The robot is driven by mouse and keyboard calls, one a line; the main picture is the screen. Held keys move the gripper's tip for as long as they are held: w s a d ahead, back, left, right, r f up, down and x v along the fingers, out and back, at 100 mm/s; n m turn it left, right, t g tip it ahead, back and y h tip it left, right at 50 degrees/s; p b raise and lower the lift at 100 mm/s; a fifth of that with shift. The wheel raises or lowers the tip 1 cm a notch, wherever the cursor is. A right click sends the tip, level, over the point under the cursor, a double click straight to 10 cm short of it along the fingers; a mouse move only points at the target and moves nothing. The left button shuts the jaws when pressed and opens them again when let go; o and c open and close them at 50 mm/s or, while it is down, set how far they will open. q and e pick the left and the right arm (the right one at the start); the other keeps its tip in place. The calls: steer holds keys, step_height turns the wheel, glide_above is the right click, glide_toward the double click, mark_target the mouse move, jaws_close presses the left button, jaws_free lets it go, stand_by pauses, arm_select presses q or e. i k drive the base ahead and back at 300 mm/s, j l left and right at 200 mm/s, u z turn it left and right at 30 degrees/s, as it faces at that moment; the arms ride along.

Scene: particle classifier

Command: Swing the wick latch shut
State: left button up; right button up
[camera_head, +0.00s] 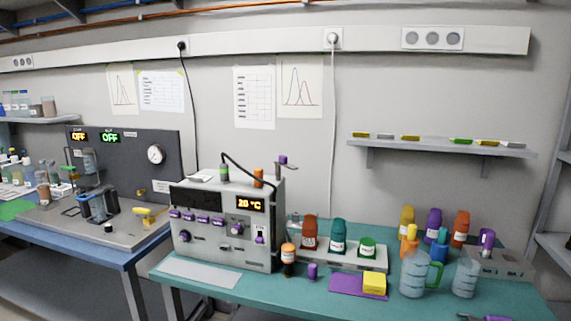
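A purple fitting (260,236) sits low on the front's right side. I cannot tell which part is the wick latch, or whether it is open or shut.
The teal bench (225,297) holds bottles, a purple mat (345,285) with a yellow block (374,284), and clear jugs (413,277) at right. The left blue bench carries a dark panel (125,160) and a yellow handle (150,214). A wall shelf (440,147) hangs above.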

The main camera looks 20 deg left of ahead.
mark_target(283, 161)
steer(key=i+l+u, duration=0.1)
steer(key=l, duration=0.25)
steer(key=i+l+u, duration=0.1)
steer(key=i+l, duration=0.2)
steer(key=i+l+u, duration=0.1)
steer(key=l, duration=0.4)
steer(key=i+l+u, duration=0.1)
steer(key=l, duration=0.3)
steer(key=i+l, duration=0.25)
steer(key=l, duration=0.15)
steer(key=i+l+u, duration=0.15)
steer(key=l, duration=0.3)
steer(key=i+l+u, duration=0.1)
steer(key=l, duration=0.3)
steer(key=i+l+u, duration=0.1)
steer(key=l, duration=0.35)
